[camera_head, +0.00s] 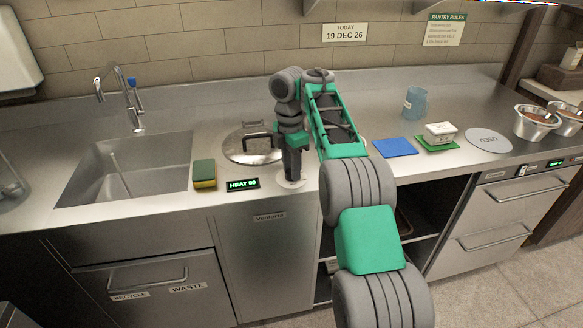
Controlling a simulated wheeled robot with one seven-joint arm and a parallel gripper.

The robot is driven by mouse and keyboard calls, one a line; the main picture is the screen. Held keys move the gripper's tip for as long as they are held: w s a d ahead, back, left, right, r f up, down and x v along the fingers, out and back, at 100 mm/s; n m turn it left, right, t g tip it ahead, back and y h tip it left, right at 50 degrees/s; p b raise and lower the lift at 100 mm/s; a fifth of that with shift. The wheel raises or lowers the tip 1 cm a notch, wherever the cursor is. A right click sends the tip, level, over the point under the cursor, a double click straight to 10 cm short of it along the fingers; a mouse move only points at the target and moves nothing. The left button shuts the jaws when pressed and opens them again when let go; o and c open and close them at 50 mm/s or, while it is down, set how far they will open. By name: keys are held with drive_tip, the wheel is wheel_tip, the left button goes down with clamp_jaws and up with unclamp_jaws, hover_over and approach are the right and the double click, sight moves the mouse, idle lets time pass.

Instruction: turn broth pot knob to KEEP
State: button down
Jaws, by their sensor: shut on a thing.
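The broth pot (268,157) is set into the steel counter and shows a metal lid with a dark handle. A small green-lit display (243,184) in front of it reads HEAT and a number that looks like 96. My gripper (291,178) points down, just right of the display, over a pale round dial plate (302,184) near the counter's front edge. It is shut on the knob there. The fingers hide the knob, so I cannot tell where it points.
A green and yellow sponge (204,175) lies left of the display, beside the sink (75,190). Right of my arm are a blue mat (395,147), a white tub (440,131) on a green mat, a grey disc (489,139), a blue cup (415,102) and sauce bowls (535,120).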

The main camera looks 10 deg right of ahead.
drive_tip(key=c, duration=1)
unclamp_jaws()
drive_tip(key=shift+d, duration=0.1)
wheel_tip(320, 180, up, 8)
drive_tip(key=p, duration=0.6)
drive_tip(key=shift+w+p, duration=0.15)
drive_tip(key=shift+p, duration=0.15)
drive_tip(key=shift+f, duration=0.1)
